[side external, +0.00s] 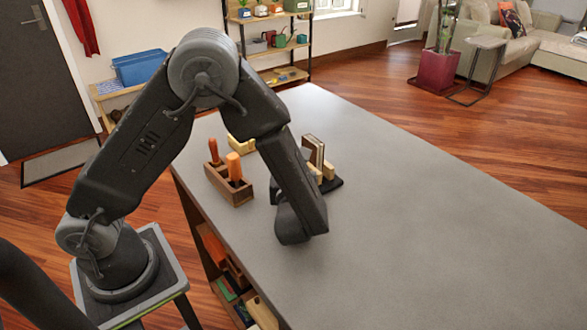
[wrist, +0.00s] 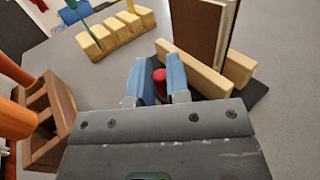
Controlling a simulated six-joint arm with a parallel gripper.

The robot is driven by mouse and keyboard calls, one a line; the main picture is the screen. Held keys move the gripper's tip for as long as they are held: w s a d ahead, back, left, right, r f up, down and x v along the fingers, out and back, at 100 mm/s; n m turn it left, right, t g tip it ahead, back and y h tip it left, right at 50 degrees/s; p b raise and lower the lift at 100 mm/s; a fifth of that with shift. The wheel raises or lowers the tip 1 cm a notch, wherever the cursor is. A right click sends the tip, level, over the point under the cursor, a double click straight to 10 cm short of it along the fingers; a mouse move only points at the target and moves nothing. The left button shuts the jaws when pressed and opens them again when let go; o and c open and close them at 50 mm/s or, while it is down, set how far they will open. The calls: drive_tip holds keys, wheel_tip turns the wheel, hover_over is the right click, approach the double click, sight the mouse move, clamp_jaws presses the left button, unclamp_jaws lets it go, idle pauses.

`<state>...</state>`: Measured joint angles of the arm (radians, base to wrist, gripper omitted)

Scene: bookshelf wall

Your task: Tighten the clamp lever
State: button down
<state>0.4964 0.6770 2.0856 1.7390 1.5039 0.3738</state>
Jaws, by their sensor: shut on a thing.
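The clamp (wrist: 188,66) has two pale wooden jaws on a dark base plate (wrist: 261,92), with upright brown boards (wrist: 198,28) between the jaws. The boards (side external: 316,150) and the base plate (side external: 336,185) also show in the side view. The lever's red end (wrist: 159,75) sits between the blue fingers of my gripper (wrist: 161,68), just in front of the near jaw. My gripper is shut on it. The rest of the lever is hidden by the fingers and jaw. In the side view my arm hides the fingers and the lever.
A wooden box (side external: 229,195) with orange-handled tools stands left of the clamp, close to the gripper in the wrist view (wrist: 62,113). A pale wooden rack (wrist: 118,37) holding slim tools stands behind. The grey bench top (side external: 440,225) is clear to the right.

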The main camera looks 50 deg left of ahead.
drive_tip(key=c, duration=1.1)
unclamp_jaws()
drive_tip(key=shift+d+n+g+y, duration=0.1)
drive_tip(key=shift+n+g+y, duration=0.3)
drive_tip(key=shift+g, duration=0.1)
drive_tip(key=shift+s+d+n+g, duration=0.3)
drive_tip(key=shift+g, duration=0.1)
drive_tip(key=v, duration=1.2)
drive_tip(key=shift+s+d+f, duration=0.15)
drive_tip(key=shift+d+f, duration=0.05)
drive_tip(key=shift+d, duration=0.1)
drive_tip(key=shift+s+d+r, duration=0.2)
drive_tip(key=shift+d+r, duration=0.1)
drive_tip(key=shift+r, duration=0.25)
wheel_tip(320, 180, up, 19)
drive_tip(key=a, duration=0.1)
drive_tip(key=shift+n+g, duration=0.4)
